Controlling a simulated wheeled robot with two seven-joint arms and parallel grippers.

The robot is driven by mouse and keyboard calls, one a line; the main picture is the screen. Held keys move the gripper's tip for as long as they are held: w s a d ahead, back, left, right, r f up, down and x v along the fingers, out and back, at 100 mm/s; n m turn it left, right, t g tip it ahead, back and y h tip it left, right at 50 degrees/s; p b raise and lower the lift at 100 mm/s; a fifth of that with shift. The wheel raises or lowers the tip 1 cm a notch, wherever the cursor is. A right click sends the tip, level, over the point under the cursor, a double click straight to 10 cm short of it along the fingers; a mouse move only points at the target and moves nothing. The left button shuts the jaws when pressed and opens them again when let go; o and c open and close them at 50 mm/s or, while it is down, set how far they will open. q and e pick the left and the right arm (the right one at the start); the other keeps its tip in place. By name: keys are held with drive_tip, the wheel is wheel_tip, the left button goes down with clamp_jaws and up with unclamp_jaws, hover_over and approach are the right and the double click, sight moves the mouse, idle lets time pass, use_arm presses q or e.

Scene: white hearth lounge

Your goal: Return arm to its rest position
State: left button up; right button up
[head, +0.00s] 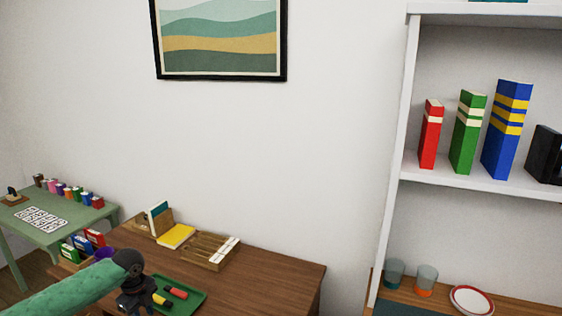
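My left arm (65,294), with a green covering, comes in from the lower left. Its dark wrist and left gripper (137,301) point down over the left end of the brown desk, beside the green tray (193,304). The fingertips run toward the bottom edge of the picture, and I cannot tell whether they are open or shut. My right arm and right gripper are not in view.
The tray holds a red and a yellow piece. Behind it on the desk (275,281) are a yellow book (177,236) and a wooden divided box (208,262). A green table (60,237) stands left. A white shelf (490,187) with books stands right.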

use_arm(q)
drive_tip(key=s+d+f+n+t+h, duration=0.1)
drive_tip(key=s+d+f+n, duration=0.3)
drive_tip(key=s+d, duration=0.65)
drive_tip(key=s+d+f+n+t+h, duration=0.1)
drive_tip(key=s+d+f+n, duration=0.35)
drive_tip(key=d, duration=0.85)
drive_tip(key=s+a+r+n+t+y, duration=0.1)
drive_tip(key=s+a+n, duration=0.1)
drive_tip(key=s+n, duration=0.65)
drive_tip(key=s+a+n+t+y, duration=0.1)
drive_tip(key=s+a+n, duration=0.15)
drive_tip(key=s, duration=1.15)
drive_tip(key=s+d+f+g, duration=0.1)
drive_tip(key=s+d+f, duration=0.1)
drive_tip(key=f, duration=1.8)
drive_tip(key=s+d+f+g, duration=0.1)
drive_tip(key=s+d+f, duration=0.1)
drive_tip(key=f, duration=1.8)
drive_tip(key=shift+s+n+g+h, duration=0.3)
drive_tip(key=shift+s+n, duration=0.1)
drive_tip(key=shift+n, duration=0.05)
drive_tip(key=shift+d, duration=0.1)
